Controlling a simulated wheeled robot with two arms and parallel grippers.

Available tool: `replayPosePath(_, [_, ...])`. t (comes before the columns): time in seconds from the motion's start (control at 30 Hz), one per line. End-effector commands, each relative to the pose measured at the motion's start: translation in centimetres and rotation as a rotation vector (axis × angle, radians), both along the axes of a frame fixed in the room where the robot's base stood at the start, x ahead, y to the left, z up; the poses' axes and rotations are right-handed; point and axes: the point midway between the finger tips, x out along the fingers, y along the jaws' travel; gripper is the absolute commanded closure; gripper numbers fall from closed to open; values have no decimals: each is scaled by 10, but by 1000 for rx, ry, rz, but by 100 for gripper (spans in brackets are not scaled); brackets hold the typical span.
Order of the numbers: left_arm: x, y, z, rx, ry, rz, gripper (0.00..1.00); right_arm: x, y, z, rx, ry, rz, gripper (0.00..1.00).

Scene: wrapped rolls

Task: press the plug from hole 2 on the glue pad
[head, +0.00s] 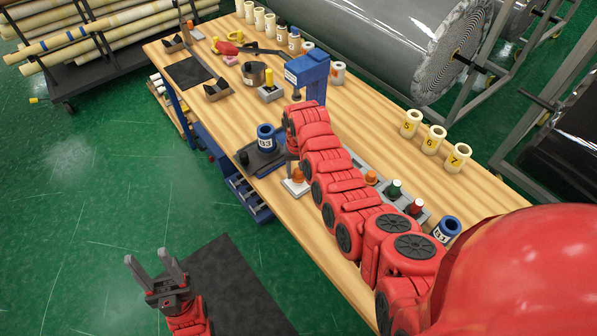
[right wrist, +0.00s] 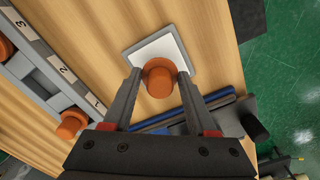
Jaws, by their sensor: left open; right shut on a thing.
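An orange plug (right wrist: 158,78) is between the fingertips of my right gripper (right wrist: 158,82), which is shut on it. It is over the white glue pad (right wrist: 143,50) with a grey rim; I cannot tell whether it touches. In the head view the plug (head: 298,175) shows at the pad (head: 291,188), beside my red right arm, which mostly hides the gripper. The grey plug rack (right wrist: 38,72) has labels 1, 2 and 3, with orange plugs near 1 (right wrist: 72,122) and 3 (right wrist: 5,48); no plug shows by 2. My left gripper (head: 157,262) is open and empty, above the floor.
A blue roll marked B3 (head: 267,140) stands on a dark base beside the pad. A blue press (head: 308,70) stands behind it. Another blue roll (head: 447,230) and cream rolls 5 (head: 411,123), 6 and 7 stand at the right. My right arm covers much of the table's front.

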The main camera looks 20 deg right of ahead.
Motion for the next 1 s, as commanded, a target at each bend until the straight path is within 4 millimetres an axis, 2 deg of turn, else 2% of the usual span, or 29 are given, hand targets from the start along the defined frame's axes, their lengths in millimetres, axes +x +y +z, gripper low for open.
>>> replayPosePath(0.1, [0,0,7,0,0,0,50,2,0,14,-1,-7,0,87])
replayPosePath(0.63, [0,0,19,0,0,0,50,2,0,60,0,-5,0,87])
replayPosePath(1.0, [0,0,19,0,0,0,50,1,0,64,-1,-4,0,87])
